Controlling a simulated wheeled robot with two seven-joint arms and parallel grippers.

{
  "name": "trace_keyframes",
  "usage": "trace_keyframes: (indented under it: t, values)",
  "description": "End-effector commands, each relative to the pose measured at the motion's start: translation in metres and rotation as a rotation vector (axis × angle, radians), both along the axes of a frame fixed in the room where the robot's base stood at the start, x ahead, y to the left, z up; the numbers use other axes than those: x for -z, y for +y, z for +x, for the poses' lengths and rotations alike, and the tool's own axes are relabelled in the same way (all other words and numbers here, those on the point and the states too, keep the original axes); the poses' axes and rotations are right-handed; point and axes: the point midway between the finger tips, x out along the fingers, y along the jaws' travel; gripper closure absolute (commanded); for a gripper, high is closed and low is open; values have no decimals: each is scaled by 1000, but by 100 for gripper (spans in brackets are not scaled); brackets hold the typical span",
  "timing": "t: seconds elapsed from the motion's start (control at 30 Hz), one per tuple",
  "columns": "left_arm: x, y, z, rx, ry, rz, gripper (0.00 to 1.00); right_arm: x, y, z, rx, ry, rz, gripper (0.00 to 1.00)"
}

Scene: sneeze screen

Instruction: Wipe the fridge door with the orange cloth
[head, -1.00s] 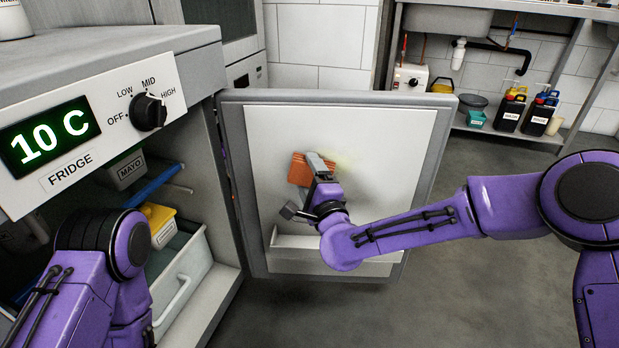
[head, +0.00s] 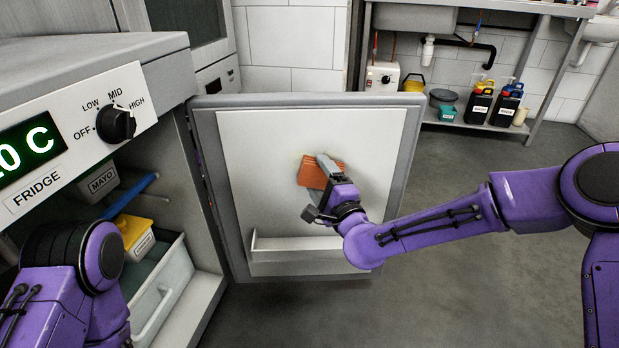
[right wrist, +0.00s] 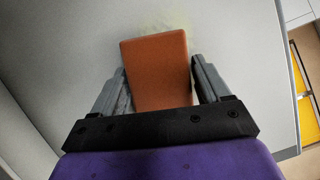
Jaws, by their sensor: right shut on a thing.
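The fridge door (head: 300,130) stands open with its pale inner panel facing me; a shelf bin (head: 295,250) runs along its lower part. My right gripper (head: 328,172) is shut on the orange cloth (head: 309,174), which is held at the middle of the panel. In the right wrist view the cloth (right wrist: 157,68) sits between the two grey fingers against the panel, though exact contact is hard to judge. A faint yellowish smear (right wrist: 180,22) shows on the panel just beyond the cloth.
The fridge body is at left, with a dial (head: 115,124), a MAYO tub (head: 103,180), a yellow-lidded container (head: 134,232) and a pulled-out drawer (head: 165,290). A steel shelf with black bottles (head: 505,104) stands at the back right. The floor between is clear.

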Motion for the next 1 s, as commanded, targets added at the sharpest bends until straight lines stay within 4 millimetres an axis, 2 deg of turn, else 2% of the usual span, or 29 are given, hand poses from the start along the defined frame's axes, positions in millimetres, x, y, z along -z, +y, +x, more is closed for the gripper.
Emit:
trace_keyframes:
  t: [0.17,0.4,0.57,0.8,1.0]
  values:
    - [-1,0,0,0,0,0,57,-1,-8,1,5,0,3,48]
    - [-6,0,0,0,0,0,57,-1,-34,-2,6,1,2,48]
    - [-7,0,0,0,0,0,57,-1,-43,-3,3,-1,2,48]
    - [-7,0,0,0,0,0,57,0,-41,0,2,0,0,48]
    - [-6,0,0,-2,0,0,57,0,-21,0,-1,-1,-1,48]
